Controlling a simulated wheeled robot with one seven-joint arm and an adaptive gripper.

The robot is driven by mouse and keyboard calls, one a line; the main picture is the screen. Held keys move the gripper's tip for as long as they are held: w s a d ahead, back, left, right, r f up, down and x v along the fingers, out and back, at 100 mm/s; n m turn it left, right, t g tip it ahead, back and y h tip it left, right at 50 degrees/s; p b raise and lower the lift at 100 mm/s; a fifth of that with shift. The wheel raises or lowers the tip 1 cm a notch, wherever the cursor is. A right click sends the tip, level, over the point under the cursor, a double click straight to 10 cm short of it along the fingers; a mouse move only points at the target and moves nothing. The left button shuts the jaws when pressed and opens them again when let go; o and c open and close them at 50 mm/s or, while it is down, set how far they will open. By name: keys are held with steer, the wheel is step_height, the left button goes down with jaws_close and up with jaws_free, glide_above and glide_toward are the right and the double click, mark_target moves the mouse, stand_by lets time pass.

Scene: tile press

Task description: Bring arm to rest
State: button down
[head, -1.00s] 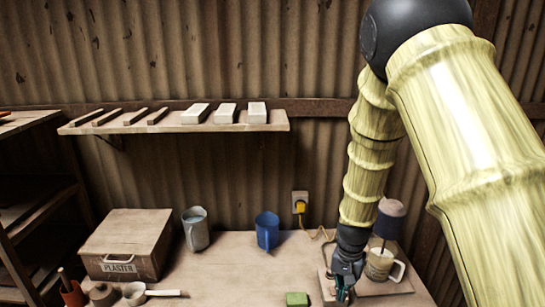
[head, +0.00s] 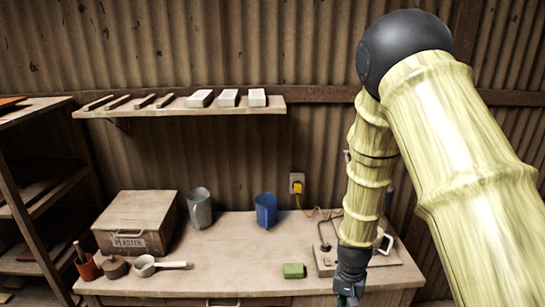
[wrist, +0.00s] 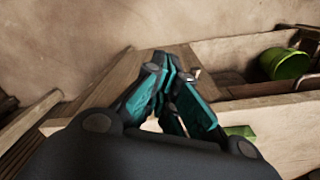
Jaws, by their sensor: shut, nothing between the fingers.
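My arm hangs down at the right of the head view. My gripper (head: 349,289) is at its lower end, over the front edge of the wooden bench (head: 235,262). In the wrist view the two teal fingers of my gripper (wrist: 168,62) come together at their tips, with nothing held between them.
A green block (head: 294,271) lies left of my gripper. A blue jug (head: 266,210), a grey jug (head: 199,208) and the plaster box (head: 136,224) stand further left. A shelf (head: 180,107) with bars and white blocks hangs behind. The bench middle is clear.

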steer(key=s+d+f+n+b, duration=0.2)
steer(key=s+d+f, duration=0.1)
steer(key=s+f, duration=1.25)
steer(key=s+f+n+b, duration=0.1)
steer(key=s+f, duration=0.3)
steer(key=s, duration=0.4)
steer(key=s+a+f+n+b, duration=0.1)
steer(key=s+f, duration=0.3)
steer(key=s, duration=0.5)
steer(key=shift+a+f+b, duration=0.2)
steer(key=shift+f+b, duration=0.05)
steer(key=shift+b, duration=0.15)
steer(key=shift+s, duration=0.1)
